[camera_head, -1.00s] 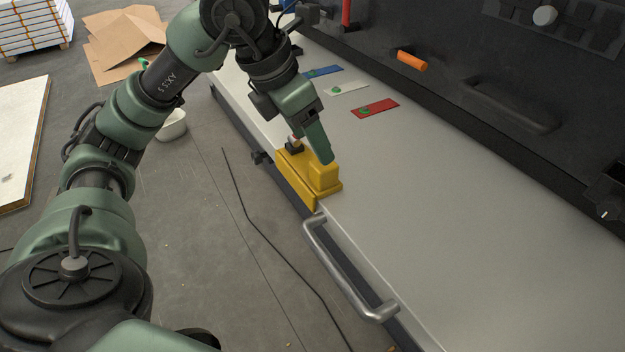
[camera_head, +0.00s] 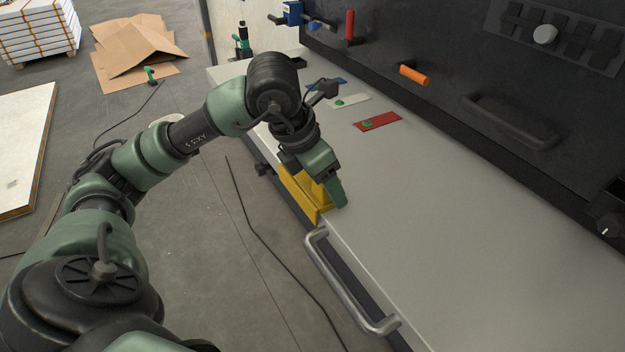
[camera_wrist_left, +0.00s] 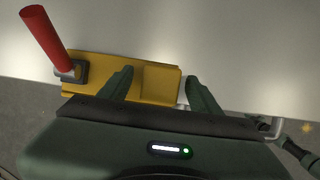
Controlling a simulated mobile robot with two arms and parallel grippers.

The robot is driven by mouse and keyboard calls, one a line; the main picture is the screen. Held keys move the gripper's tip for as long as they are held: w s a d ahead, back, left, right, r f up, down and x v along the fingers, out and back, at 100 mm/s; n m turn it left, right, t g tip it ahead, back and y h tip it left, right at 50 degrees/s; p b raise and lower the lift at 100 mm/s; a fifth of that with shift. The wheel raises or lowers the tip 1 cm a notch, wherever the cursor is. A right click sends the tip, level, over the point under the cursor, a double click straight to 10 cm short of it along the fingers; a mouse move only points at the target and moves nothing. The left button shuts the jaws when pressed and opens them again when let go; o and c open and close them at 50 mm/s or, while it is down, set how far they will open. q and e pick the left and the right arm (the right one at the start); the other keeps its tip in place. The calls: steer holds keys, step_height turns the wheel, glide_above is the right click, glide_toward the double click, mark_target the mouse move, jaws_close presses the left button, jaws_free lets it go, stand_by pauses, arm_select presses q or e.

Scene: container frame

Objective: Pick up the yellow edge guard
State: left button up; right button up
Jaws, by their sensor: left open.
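The yellow edge guard (camera_head: 300,190) sits on the front edge of the grey worktop, with a raised block on its top. My left gripper (camera_head: 333,190) is right at it and covers part of it in the head view. In the left wrist view, the open fingers of the left gripper (camera_wrist_left: 163,90) stand apart on either side of the raised block of the edge guard (camera_wrist_left: 158,84). I cannot tell whether they touch it. A red handle (camera_wrist_left: 47,38) rises from a dark fitting on the guard's left part. My right gripper is not in view.
A metal bar handle (camera_head: 345,285) sticks out from the worktop's front edge near the guard. Red (camera_head: 378,121) and white (camera_head: 350,101) plates lie farther back on the worktop (camera_head: 450,210). A dark panel (camera_head: 450,60) with an orange handle (camera_head: 413,75) bounds the back. The right worktop is clear.

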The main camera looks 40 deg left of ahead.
arm_select(q)
jaws_close()
steer(key=shift+r, duration=0.1)
